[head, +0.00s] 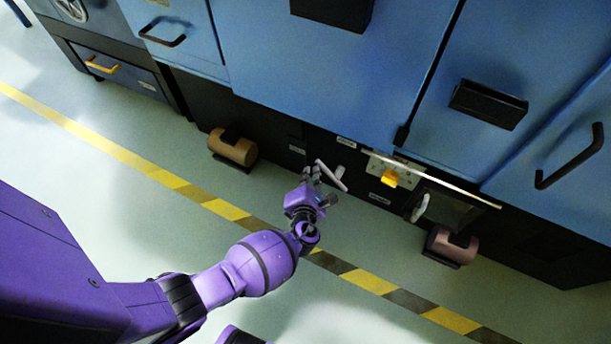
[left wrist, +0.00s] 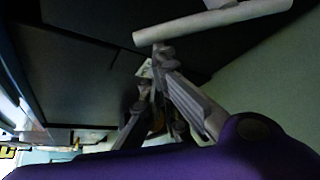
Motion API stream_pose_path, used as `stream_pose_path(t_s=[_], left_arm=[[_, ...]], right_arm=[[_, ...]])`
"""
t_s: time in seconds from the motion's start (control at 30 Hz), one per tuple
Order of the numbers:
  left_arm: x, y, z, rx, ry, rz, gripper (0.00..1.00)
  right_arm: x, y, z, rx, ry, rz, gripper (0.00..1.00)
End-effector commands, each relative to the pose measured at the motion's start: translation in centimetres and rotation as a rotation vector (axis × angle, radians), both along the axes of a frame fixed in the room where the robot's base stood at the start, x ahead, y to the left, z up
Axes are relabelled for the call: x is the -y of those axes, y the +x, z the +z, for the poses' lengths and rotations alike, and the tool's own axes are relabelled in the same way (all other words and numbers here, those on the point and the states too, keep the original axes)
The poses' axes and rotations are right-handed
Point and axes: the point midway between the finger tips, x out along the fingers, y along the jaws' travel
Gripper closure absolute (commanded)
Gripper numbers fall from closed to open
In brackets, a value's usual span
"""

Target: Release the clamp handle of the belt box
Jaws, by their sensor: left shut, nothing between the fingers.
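A pale grey bar handle (head: 331,176) sticks out from the low black front of the blue machine. It also shows in the left wrist view (left wrist: 215,22), crossing the top just beyond the fingertips. A second pale handle (head: 420,207) sits farther right on the same black front. The labels are too small to read, so I cannot tell which one is named for the belt box. My left gripper (head: 314,175) is beside the first handle, with its fingers shut and empty. In the left wrist view the fingertips (left wrist: 160,50) meet close to the bar; contact is unclear. My right gripper is not in view.
A tan roll (head: 232,147) and a brownish roll (head: 450,246) jut out low on either side. A yellow block (head: 390,179) sits on a metal plate under a thin pale rail (head: 460,190). A yellow-black floor stripe (head: 160,177) runs along the open green floor.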

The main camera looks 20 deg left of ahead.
Motion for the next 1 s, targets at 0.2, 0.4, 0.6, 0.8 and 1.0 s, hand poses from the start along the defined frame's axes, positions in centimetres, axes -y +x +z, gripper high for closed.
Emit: stream_pose_path(t_s=[0.2, 0.4, 0.6, 0.8, 1.0], left_arm=[[1.1, 0.1, 1.7, 0.01, 0.204, -0.003, 1.0], [2.1, 0.1, 2.7, 0.016, 0.384, -0.003, 1.0], [2.9, 0.0, 3.5, 0.02, 0.534, -0.002, 1.0], [3.6, 0.0, 4.0, 0.022, 0.571, -0.001, 1.0], [4.0, 0.1, 4.2, 0.022, 0.569, -0.001, 1.0]], right_arm=[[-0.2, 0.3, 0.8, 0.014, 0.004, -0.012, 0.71], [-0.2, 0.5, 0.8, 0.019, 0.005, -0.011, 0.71], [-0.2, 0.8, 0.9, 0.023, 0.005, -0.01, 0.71], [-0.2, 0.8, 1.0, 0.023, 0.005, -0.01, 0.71], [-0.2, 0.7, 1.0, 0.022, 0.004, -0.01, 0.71]])
